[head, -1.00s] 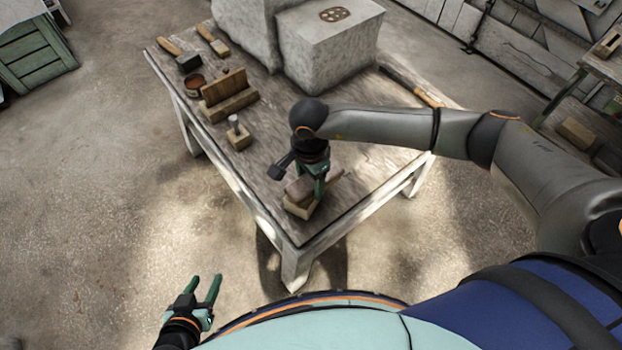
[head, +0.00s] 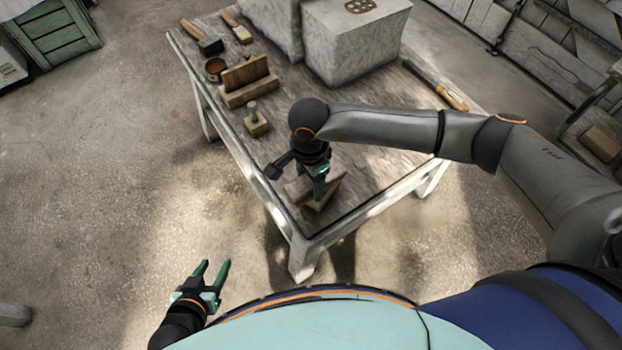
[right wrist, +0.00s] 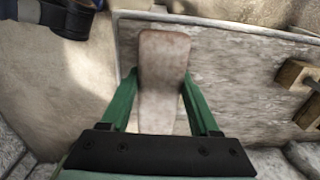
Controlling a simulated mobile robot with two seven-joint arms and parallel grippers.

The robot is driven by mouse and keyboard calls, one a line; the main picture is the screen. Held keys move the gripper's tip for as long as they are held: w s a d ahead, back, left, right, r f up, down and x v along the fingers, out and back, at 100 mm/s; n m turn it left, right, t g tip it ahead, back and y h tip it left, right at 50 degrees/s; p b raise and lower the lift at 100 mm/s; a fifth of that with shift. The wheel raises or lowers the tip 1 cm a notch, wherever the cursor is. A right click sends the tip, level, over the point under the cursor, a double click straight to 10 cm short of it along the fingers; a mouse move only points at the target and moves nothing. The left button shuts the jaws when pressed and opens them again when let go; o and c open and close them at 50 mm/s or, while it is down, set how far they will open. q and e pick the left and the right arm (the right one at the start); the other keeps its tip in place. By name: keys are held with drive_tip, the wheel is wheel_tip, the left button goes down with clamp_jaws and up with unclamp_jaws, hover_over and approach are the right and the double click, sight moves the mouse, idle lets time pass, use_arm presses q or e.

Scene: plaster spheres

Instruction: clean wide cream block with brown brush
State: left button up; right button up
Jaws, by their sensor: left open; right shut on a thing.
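The brown brush (head: 296,190), with a long rounded top, is between the fingers of my right gripper (head: 318,190), shut on it near the table's front corner. It also shows lengthwise in the right wrist view (right wrist: 163,72). What looks like the cream block (head: 322,204) lies flat on the table under and beside the brush, largely covered by brush and fingers. I cannot tell whether the two touch. In the right wrist view I cannot make out the block. My left gripper (head: 215,268) is open and empty, off the table at the lower left.
Two large stone blocks (head: 352,50) fill the table's back. Along the left edge are a mallet (head: 208,45), a hand brush (head: 238,32), a tin (head: 215,68), an upright board on a base (head: 247,82) and a pegged block (head: 256,122). A long tool (head: 436,86) lies right.

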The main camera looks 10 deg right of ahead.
drive_tip(key=shift+w+d+b, duration=0.15)
drive_tip(key=shift+w+d, duration=0.1)
drive_tip(key=shift+d, duration=0.45)
drive_tip(key=shift+w+d+b, duration=0.1)
drive_tip(key=shift+w+d, duration=0.15)
drive_tip(key=shift+d, duration=0.4)
drive_tip(key=shift+w+d+b, duration=0.15)
drive_tip(key=shift+w+d, duration=0.1)
drive_tip(key=shift+d, duration=0.45)
drive_tip(key=shift+s+a+b, duration=0.1)
drive_tip(key=shift+s+a, duration=0.15)
drive_tip(key=shift+a, duration=0.45)
drive_tip(key=shift+s+a+b, duration=0.15)
drive_tip(key=shift+s+a, duration=0.1)
drive_tip(key=shift+a, duration=0.45)
drive_tip(key=shift+s+a+b, duration=0.1)
drive_tip(key=shift+s+a, duration=0.15)
drive_tip(key=shift+a, duration=0.45)
drive_tip(key=shift+w+d+r+p, duration=0.2)
drive_tip(key=shift+d+r, duration=0.15)
drive_tip(key=shift+d, duration=0.2)
drive_tip(key=shift+w+d+r+p, duration=0.15)
drive_tip(key=shift+d+r, duration=0.2)
drive_tip(key=shift+d, duration=0.2)
drive_tip(key=shift+f+b, duration=0.55)
drive_tip(key=shift+f+b, duration=0.25)
drive_tip(key=shift+b, duration=0.05)
drive_tip(key=shift+d, duration=0.1)
